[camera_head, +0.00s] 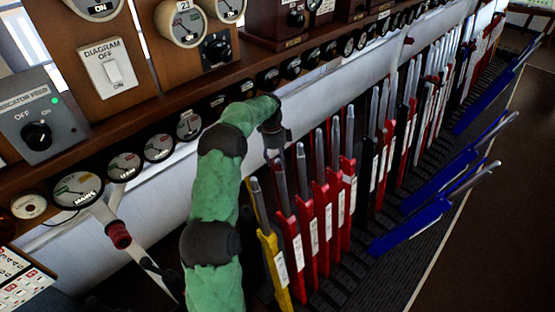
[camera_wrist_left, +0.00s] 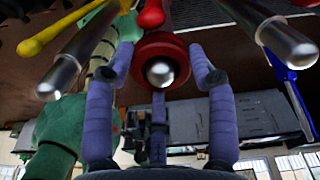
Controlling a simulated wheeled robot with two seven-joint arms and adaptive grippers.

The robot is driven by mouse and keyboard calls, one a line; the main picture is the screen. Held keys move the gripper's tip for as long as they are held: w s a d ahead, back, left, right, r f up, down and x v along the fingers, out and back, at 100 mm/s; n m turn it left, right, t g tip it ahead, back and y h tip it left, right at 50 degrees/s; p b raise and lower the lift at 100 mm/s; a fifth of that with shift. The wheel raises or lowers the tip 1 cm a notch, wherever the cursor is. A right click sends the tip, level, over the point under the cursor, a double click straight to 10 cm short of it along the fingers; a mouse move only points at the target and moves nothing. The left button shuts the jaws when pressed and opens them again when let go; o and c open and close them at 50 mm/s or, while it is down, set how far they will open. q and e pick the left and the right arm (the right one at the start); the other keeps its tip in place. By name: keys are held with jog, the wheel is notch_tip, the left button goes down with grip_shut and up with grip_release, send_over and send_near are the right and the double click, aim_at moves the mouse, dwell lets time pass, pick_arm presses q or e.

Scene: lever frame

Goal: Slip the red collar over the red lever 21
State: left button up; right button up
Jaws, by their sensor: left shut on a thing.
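My left gripper (camera_head: 275,142) shows small and dark at the end of my green arm, above the near red levers in the head view. In the left wrist view its bluish fingers (camera_wrist_left: 160,66) are shut on the red collar (camera_wrist_left: 160,47), a ring with a dark inner band. The silver tip of a lever (camera_wrist_left: 160,74) shows in the collar's opening. I cannot tell how far the collar sits over it. Red levers (camera_head: 321,215) with steel handles stand in a row in the head view. I cannot read which one is lever 21. My right gripper is not in view.
A yellow lever (camera_head: 272,262) stands at the near end of the row. Steel handles flank the collar closely, left (camera_wrist_left: 72,55) and right (camera_wrist_left: 286,42). Blue levers (camera_head: 432,215) lean out to the right. A shelf of dials (camera_head: 122,165) runs behind.

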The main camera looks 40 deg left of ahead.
pick_arm(q)
jog(key=shift+f, duration=0.15)
jog(key=o, duration=1.1)
jog(key=c, duration=0.3)
notch_tip(320, 180, up, 9)
jog(key=a+p, duration=0.1)
jog(key=p, duration=0.4)
jog(key=shift+a, duration=0.25)
dwell(0.5)
